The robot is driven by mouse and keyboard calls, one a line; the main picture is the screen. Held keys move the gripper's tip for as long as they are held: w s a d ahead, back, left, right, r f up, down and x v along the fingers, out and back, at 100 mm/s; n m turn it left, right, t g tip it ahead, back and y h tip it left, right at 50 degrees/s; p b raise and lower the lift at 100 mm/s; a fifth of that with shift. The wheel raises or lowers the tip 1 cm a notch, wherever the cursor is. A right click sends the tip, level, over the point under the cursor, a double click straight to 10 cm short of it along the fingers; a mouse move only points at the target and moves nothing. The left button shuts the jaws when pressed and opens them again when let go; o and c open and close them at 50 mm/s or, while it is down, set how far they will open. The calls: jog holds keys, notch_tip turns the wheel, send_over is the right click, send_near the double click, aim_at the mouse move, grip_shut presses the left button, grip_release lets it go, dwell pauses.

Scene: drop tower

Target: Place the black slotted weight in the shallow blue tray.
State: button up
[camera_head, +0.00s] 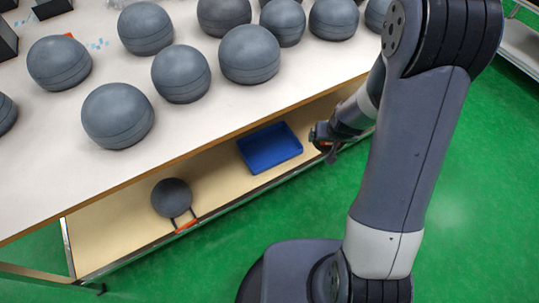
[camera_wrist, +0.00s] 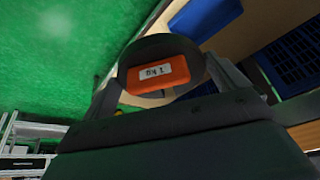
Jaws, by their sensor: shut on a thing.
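My gripper (camera_wrist: 168,78) is shut on the black slotted weight (camera_wrist: 150,52), a dark round piece with an orange label reading 1 KG. Its slot cannot be made out. In the head view my gripper (camera_head: 325,147) is at the right of the shallow blue tray (camera_head: 255,163), apart from it, near the front edge of the lower shelf. The weight is mostly hidden there, with a bit of orange showing. The tray looks empty on the shelf. A bright blue patch at the top of the wrist view, partly behind the weight, appears to be the tray (camera_wrist: 205,14).
Several grey balls (camera_head: 249,54) stand on the white tabletop (camera_head: 215,120) above the shelf. A dark round thing with an orange-gripped handle (camera_head: 171,197) lies on the shelf (camera_head: 110,230) at left. A dark blue gridded thing (camera_wrist: 292,60) shows at right in the wrist view. Green floor lies in front.

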jog(key=s+f+b+x, duration=0.1)
jog(key=s+b+x, duration=0.1)
jog(key=b+x, duration=1.15)
jog(key=n+y+b, duration=0.2)
jog(key=n+b, duration=0.4)
jog(key=b, duration=0.5)
send_over(272, 154)
jog(key=s+d, duration=0.1)
notch_tip(272, 154, down, 21)
jog(key=shift+g, duration=0.3)
notch_tip(272, 154, down, 10)
jog(key=b, duration=0.4)
jog(key=shift+r, duration=0.1)
jog(key=shift+b, duration=0.4)
jog(key=o, duration=1.6)
jog(key=shift+s+f, duration=0.1)
jog(key=shift+f, duration=0.15)
